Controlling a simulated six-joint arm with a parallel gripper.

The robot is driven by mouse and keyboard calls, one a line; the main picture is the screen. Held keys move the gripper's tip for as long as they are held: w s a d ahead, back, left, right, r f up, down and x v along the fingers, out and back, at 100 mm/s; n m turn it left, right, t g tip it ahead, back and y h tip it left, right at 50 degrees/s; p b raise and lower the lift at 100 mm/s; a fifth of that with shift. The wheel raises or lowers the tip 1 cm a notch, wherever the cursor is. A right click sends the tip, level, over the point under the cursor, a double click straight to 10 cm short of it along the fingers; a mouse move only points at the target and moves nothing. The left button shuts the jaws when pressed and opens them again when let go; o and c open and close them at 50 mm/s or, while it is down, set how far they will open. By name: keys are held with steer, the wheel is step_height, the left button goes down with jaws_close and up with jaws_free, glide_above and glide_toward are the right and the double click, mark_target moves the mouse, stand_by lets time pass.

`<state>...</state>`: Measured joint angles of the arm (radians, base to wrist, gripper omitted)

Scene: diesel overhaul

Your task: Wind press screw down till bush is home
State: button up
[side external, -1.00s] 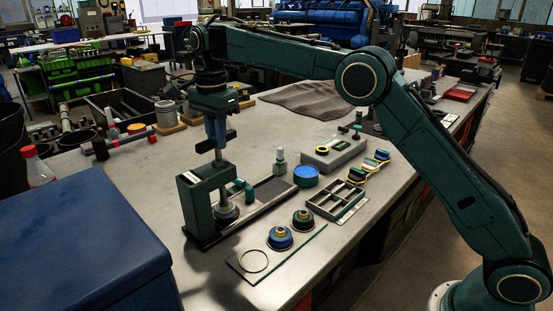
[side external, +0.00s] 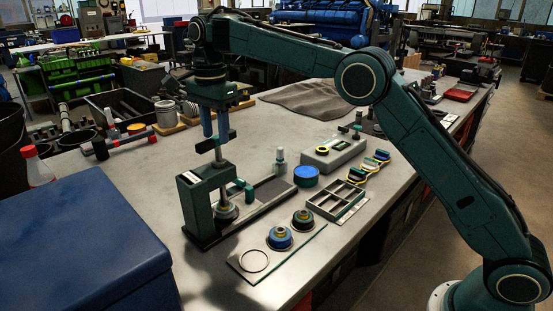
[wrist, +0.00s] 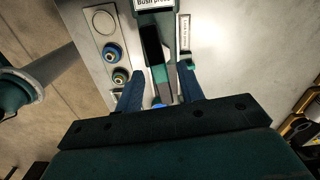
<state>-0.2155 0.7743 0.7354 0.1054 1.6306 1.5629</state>
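The bush press (side external: 197,205) is a dark green frame on a long base on the bench. The screw's lower end reaches a round grey piece (side external: 226,211) under the frame. I cannot make out the bush there. My gripper (side external: 214,137) points down just above the handle.
A plate with a ring outline (side external: 254,261) and blue and dark round parts (side external: 280,238) lies in front. A grey divided tray (side external: 336,199), a blue round tin (side external: 306,176) and a grey device (side external: 333,152) stand to the right. A blue chest (side external: 80,240) fills the near left.

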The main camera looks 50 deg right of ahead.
steer(key=shift+r, duration=1.95)
steer(key=shift+s+d+r, duration=0.25)
steer(key=shift+r, duration=0.15)
steer(key=s+d+r+n+t, duration=0.2)
steer(key=s+d+r+n, duration=0.2)
steer(key=s, duration=0.5)
steer(key=s+d+r+n+t, duration=0.1)
steer(key=s+d+r+n, duration=0.3)
steer(key=s, duration=0.6)
steer(key=s+d+f+n+t, duration=0.1)
steer(key=s+f+n, duration=0.3)
steer(key=s, duration=0.6)
steer(key=s+d+f+n+t, duration=0.1)
steer(key=s+f+n, duration=0.3)
steer(key=s+f, duration=0.5)
steer(key=shift+s+d+n+t, duration=0.3)
steer(key=shift+s+d, duration=0.3)
steer(key=shift+d, duration=0.2)
